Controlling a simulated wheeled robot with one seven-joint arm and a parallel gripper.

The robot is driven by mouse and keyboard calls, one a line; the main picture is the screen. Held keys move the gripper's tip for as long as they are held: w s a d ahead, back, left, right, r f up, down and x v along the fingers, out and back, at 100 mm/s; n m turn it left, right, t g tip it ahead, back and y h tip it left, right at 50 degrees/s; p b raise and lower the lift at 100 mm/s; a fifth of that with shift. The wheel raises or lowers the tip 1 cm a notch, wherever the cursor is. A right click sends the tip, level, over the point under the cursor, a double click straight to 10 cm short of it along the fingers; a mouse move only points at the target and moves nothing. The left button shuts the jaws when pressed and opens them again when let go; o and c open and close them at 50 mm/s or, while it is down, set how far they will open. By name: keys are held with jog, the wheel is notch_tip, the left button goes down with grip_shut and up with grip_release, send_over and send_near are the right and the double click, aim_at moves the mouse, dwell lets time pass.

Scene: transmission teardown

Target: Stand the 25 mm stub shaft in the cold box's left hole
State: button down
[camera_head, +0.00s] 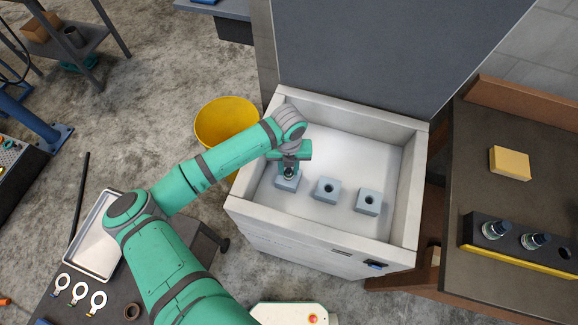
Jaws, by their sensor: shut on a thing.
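The cold box (331,239) is a white open-topped chest with its dark lid raised behind it. Inside are three grey-blue blocks in a row. The middle block (327,189) and the right block (368,202) each show an empty dark hole. My gripper (289,170) is over the left block (287,185), pointing down and shut on a small metal piece, seemingly the stub shaft (289,174). The shaft's lower end meets the block's top in the picture. The left hole is hidden, so I cannot tell how deep the shaft sits.
On the right bench, a black rack (513,252) with a yellow front holds two metal shafts and has an empty hole at its right. A yellow block (510,163) lies behind it. A yellow bucket (226,122) stands left of the box. A tray (97,240) and tagged rings (79,292) are lower left.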

jog(key=c, duration=1.4)
grip_release()
jog(key=shift+o, duration=0.2)
jog(key=shift+a, duration=0.1)
notch_tip(320, 180, up, 11)
jog(key=shift+f, duration=0.1)
jog(key=shift+w, duration=0.1)
